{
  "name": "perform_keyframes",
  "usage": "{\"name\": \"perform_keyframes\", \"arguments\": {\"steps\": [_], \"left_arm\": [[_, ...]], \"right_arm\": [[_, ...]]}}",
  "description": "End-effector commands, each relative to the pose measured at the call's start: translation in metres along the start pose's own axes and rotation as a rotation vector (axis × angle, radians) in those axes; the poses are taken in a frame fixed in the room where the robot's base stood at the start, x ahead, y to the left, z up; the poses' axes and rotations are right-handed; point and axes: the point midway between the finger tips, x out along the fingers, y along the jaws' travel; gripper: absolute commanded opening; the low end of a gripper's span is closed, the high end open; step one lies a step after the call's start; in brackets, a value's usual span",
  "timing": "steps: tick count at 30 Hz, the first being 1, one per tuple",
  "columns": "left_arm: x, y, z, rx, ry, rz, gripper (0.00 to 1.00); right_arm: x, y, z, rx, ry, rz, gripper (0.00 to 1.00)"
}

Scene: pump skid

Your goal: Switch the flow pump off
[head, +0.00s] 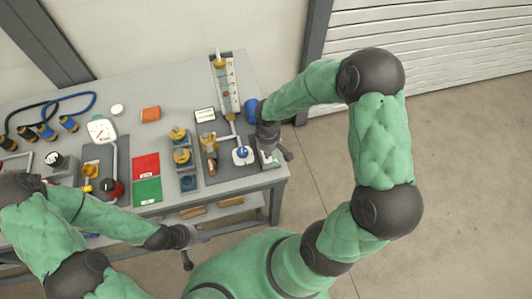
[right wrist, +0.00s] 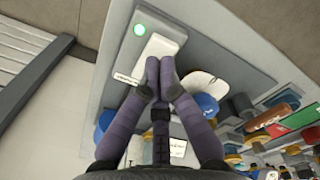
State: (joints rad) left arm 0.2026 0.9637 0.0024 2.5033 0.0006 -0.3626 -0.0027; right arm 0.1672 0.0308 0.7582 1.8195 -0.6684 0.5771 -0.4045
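In the head view the switch box (head: 270,159) sits at the right front corner of the pump panel, partly hidden by my right gripper (head: 271,148). In the right wrist view my right gripper (right wrist: 161,72) is shut and empty, its fingertips together over the lower end of the switch. I cannot tell whether they touch it. My left gripper (head: 190,248) is in front of the bench, away from the panel; its fingers are unclear.
Next to the switch are a blue-handled valve (head: 242,153), a blue motor-like part (head: 251,110) and an upright flow tube (head: 225,88). Red (head: 146,166) and green (head: 147,191) mats lie left of the panel. Open floor (head: 460,180) lies right of the bench.

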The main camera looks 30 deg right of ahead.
Motion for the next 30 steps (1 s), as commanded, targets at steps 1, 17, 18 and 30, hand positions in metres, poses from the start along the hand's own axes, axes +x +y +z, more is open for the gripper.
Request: {"name": "perform_keyframes", "arguments": {"steps": [1,17,18,30], "left_arm": [[0.0,0.0,0.0,0.0,0.0,0.0,0.4],[0.0016,-0.0006,0.0,0.0,0.0,0.0,0.4],[0.0021,-0.0007,0.0,0.0,0.0,0.0,0.4],[0.0062,-0.0022,-0.0002,0.0,0.0,0.0,0.4]], "right_arm": [[0.0,0.0,0.0,0.0,0.0,0.0,0.0],[0.002,0.0,0.0,0.0,0.0,0.0,0.0],[0.0025,0.0,0.0,0.0,0.0,0.0,0.0],[0.0078,0.0,0.0,0.0,0.0,0.0,0.0]]}}
